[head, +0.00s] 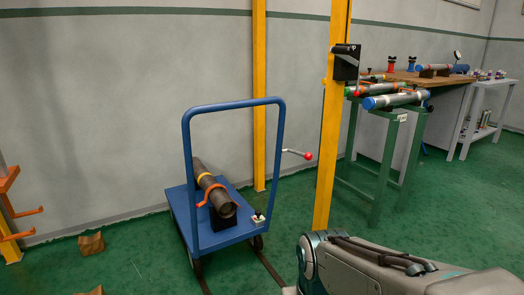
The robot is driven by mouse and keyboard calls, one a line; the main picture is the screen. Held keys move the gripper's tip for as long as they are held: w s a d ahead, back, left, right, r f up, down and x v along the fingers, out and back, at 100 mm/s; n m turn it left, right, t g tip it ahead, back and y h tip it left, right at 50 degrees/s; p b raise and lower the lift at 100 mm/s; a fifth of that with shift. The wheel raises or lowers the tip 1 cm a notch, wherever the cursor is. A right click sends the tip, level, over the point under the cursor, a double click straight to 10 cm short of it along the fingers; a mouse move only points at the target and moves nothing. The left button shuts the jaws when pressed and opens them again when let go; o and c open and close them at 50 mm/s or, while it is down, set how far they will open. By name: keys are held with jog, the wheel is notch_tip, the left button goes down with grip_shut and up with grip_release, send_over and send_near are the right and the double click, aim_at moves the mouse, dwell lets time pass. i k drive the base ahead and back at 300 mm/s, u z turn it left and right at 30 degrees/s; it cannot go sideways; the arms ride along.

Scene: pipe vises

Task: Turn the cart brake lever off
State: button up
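A blue cart (236,236) stands on the green floor left of the middle, with a tall blue push handle (234,106). A thin lever with a red ball knob (308,156) sticks out to the right from about the handle's right upright; it looks nearly level, tilted slightly down toward the knob. I take it as the brake lever; its pivot is too small to make out. A grey pipe (222,202) lies on the cart in an orange holder (205,190). My arm shows at the lower right, but my gripper is outside the view.
A yellow post (328,150) with a black box (346,62) stands right of the lever. A green pipe stand (390,150) is behind it. Orange hooks (22,212) stand at the left edge. A brown block (91,243) lies on the floor left of the cart.

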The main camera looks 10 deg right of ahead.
aim_at(308, 156)
jog(key=z, duration=0.1)
jog(key=i, duration=1)
jog(key=z, duration=0.4)
